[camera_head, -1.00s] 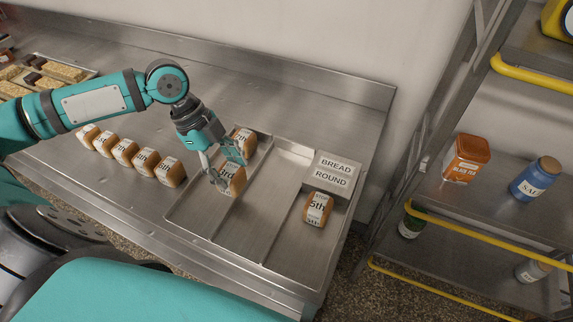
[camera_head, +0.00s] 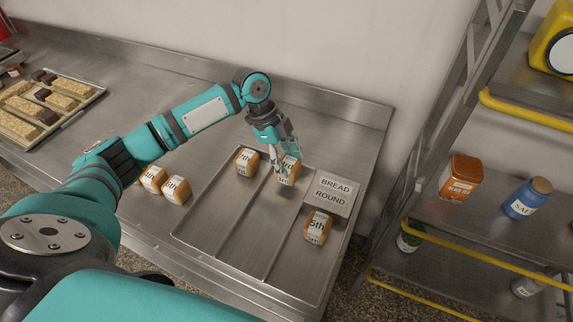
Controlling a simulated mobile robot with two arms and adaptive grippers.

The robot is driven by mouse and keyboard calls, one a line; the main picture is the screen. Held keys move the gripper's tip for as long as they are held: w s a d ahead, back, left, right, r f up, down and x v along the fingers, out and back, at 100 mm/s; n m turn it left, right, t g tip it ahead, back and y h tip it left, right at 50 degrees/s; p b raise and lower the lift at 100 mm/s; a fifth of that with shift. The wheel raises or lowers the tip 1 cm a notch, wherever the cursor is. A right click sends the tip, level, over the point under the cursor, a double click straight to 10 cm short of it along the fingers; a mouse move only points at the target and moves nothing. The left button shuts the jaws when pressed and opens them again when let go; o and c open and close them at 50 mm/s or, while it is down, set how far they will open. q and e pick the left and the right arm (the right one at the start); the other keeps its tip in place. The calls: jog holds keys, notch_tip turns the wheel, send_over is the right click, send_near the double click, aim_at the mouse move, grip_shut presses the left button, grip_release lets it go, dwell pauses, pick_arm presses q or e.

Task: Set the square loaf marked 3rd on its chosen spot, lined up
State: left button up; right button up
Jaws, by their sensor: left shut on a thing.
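The square loaf marked 3rd (camera_head: 288,174) is in my left gripper (camera_head: 281,165), which is shut on it. It is at the far end of the middle lane of the metal tray (camera_head: 226,232). I cannot tell whether it touches the tray floor. The loaf marked 7th (camera_head: 247,162) stands at the far end of the left lane, a little left of the held loaf. The loaf marked 5th (camera_head: 317,227) stands in the right lane, in front of the sign block reading BREAD ROUND (camera_head: 333,193). My right gripper is not in view.
More loaves (camera_head: 176,189) stand in a row left of the tray, partly hidden by my left arm. A tray of pastries (camera_head: 47,105) lies far left. The near parts of the tray lanes are bare. A shelf rack (camera_head: 490,220) stands on the right.

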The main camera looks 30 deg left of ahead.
aim_at(283, 162)
pick_arm(q)
notch_tip(283, 162, down, 2)
jog(key=shift+s+f+p, duration=0.15)
jog(key=shift+p, duration=0.25)
jog(key=shift+f, duration=0.3)
jog(key=o, duration=0.9)
jog(key=b+v, duration=0.2)
jog(key=v, duration=1)
jog(key=shift+r, duration=0.1)
